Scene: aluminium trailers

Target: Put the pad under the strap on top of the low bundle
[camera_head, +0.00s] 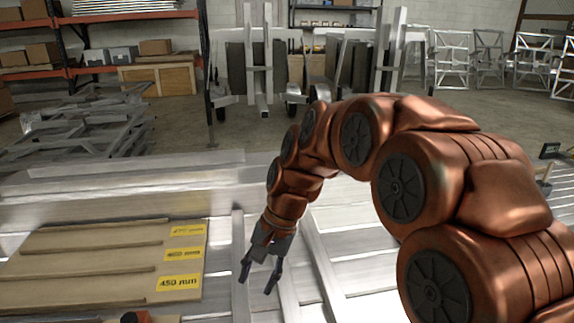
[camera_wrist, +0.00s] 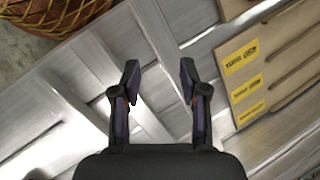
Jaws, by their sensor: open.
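My gripper (camera_head: 257,279) is open and empty, pointing down above pale aluminium bars near the middle of the head view. In the wrist view its two fingers (camera_wrist: 160,82) are apart, with only bars below and between them. Long aluminium profiles (camera_head: 115,188) lie across the view behind the gripper; I cannot tell which of them is the low bundle. I cannot make out a pad or a strap for certain. A small orange and black item (camera_head: 135,318) is cut off at the bottom edge of the head view.
A brown board (camera_head: 80,263) with raised strips and yellow labels lies left of my gripper; it also shows in the wrist view (camera_wrist: 292,62). A netted orange-brown round thing (camera_wrist: 50,22) is at the wrist view's upper left. Frames (camera_head: 85,125), trailers (camera_head: 265,70) and shelving stand behind.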

